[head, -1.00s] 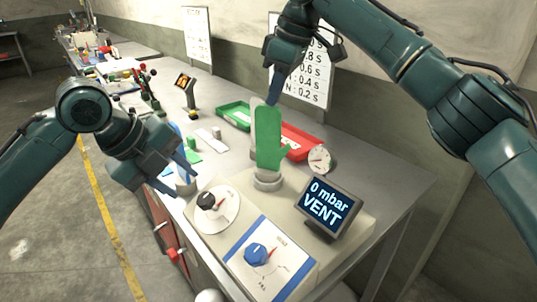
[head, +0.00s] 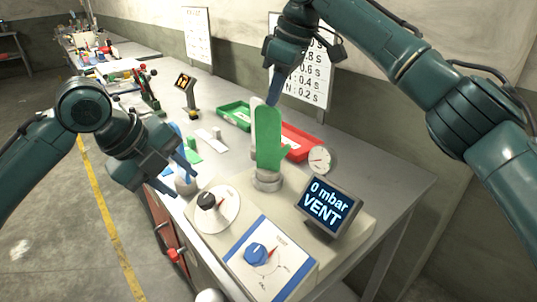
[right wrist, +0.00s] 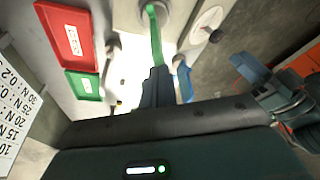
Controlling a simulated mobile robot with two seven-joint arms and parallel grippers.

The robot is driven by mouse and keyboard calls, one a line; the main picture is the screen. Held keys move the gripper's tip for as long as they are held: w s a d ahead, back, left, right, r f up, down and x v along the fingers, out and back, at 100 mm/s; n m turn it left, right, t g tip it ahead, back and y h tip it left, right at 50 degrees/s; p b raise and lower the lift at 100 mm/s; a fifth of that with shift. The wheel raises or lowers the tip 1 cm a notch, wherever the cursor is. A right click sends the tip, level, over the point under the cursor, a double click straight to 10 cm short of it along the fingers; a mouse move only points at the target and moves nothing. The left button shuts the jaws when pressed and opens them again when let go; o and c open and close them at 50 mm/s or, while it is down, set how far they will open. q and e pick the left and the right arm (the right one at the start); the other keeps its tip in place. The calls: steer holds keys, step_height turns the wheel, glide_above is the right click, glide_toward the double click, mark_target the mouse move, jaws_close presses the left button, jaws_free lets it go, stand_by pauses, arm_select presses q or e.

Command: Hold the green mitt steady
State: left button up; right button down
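A screen (head: 326,205) reads "0 mbar VENT". A black knob (head: 207,201), a blue knob (head: 256,254) and a gauge (head: 320,159) surround the post. A green tray (head: 233,114) and a red tray (head: 303,137) lie behind. Bare bench shows at the right.

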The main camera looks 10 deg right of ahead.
arm_select(q)
steer(key=shift+o, duration=0.2)
steer(key=shift+o, duration=0.8)
steer(key=shift+f, duration=0.15)
steer(key=shift+o, duration=0.7)
steer(key=shift+w+f+n, duration=0.25)
steer(key=shift+n, duration=0.15)
steer(key=shift+o, duration=0.3)
steer(key=w+f+n+t, duration=0.1)
steer(key=n, duration=0.1)
steer(key=w+a+f+n+t, duration=0.1)
steer(key=n, duration=0.1)
steer(key=w+f+n+t, duration=0.1)
steer(key=n, duration=0.1)
steer(key=shift+w+a+f+h, duration=0.1)
steer(key=shift+a+h, duration=0.15)
steer(key=shift+h, duration=0.15)
steer(key=n+t+h, duration=0.6)
steer(key=n+h, duration=0.1)
steer(key=n, duration=0.7)
glide_toward(212, 196)
steer(key=x, duration=0.7)
steer(key=f+x, duration=0.1)
steer(key=x, duration=0.2)
steer(key=shift+w+a, duration=0.1)
steer(key=shift+w, duration=0.55)
